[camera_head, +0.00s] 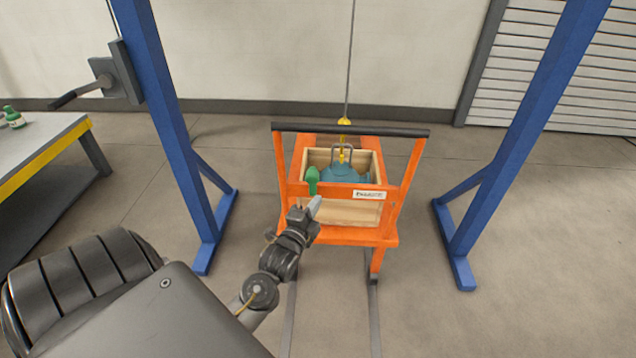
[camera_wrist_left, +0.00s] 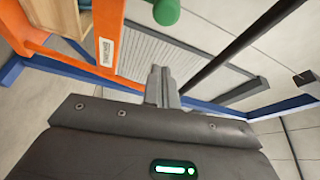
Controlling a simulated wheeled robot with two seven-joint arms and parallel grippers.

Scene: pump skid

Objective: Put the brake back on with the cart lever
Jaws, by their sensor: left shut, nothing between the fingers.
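The orange cart (camera_head: 390,236) stands on the floor between the blue gantry legs. The green cart lever (camera_head: 312,180) sticks up at the left of the cart's near side; its round green end also shows at the top of the left wrist view (camera_wrist_left: 166,11). My left gripper (camera_head: 315,205) is shut and empty, just below and in front of the green lever. In the left wrist view its fingers (camera_wrist_left: 160,73) lie together, with a visible gap to the green end. The lower part of the lever is hidden. My right gripper is not in view.
A wooden crate (camera_head: 374,160) on the cart holds a blue pump (camera_head: 343,174) under a yellow hook (camera_head: 342,140). The cart's dark push bar (camera_head: 350,130) runs above. Blue gantry legs (camera_head: 185,150) flank the cart. A workbench (camera_head: 50,140) is at left.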

